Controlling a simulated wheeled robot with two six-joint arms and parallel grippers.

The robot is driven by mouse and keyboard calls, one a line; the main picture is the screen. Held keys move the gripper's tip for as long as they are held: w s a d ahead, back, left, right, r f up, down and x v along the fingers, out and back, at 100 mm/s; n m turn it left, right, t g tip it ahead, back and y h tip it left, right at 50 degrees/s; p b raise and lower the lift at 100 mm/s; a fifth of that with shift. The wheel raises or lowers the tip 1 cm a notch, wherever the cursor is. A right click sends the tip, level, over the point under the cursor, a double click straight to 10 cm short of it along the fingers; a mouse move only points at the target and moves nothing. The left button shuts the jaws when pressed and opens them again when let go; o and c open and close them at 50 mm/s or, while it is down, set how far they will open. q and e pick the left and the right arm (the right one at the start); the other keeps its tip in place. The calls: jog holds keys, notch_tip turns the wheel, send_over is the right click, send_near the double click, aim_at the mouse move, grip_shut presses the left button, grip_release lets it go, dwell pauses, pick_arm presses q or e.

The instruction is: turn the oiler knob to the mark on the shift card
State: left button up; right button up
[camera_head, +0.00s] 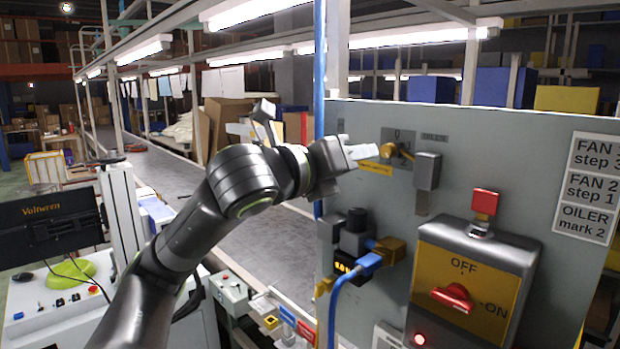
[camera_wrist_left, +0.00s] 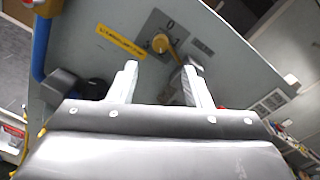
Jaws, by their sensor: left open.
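The oiler knob (camera_head: 388,150) is a round brass-yellow knob on a dark plate high on the grey panel. In the left wrist view the knob (camera_wrist_left: 161,43) sits beyond my fingertips, with a "0" above it; which mark it points to is unclear. My left gripper (camera_head: 352,153) is open and empty, its fingers just left of the knob in the head view. In the left wrist view the open left gripper (camera_wrist_left: 162,78) has one finger on each side of the knob's line, apart from it. The shift card (camera_head: 584,222) at the panel's right reads "OILER mark 2". My right gripper is not shown.
A grey box (camera_head: 427,171) protrudes right of the knob. Below are a blue plug (camera_head: 368,262) with its cable and a yellow OFF/ON switch box (camera_head: 468,280) with a red handle. A conveyor (camera_head: 245,245) runs behind my left arm. A blue pipe (camera_head: 319,90) stands at the panel's left edge.

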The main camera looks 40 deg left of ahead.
pick_arm(q)
jog(key=s+b, duration=0.5)
jog(key=s, duration=0.3)
jog(key=shift+s+a+r, duration=0.15)
jog(key=shift+s+a, duration=0.15)
jog(key=shift+a, duration=0.15)
dwell(0.7)
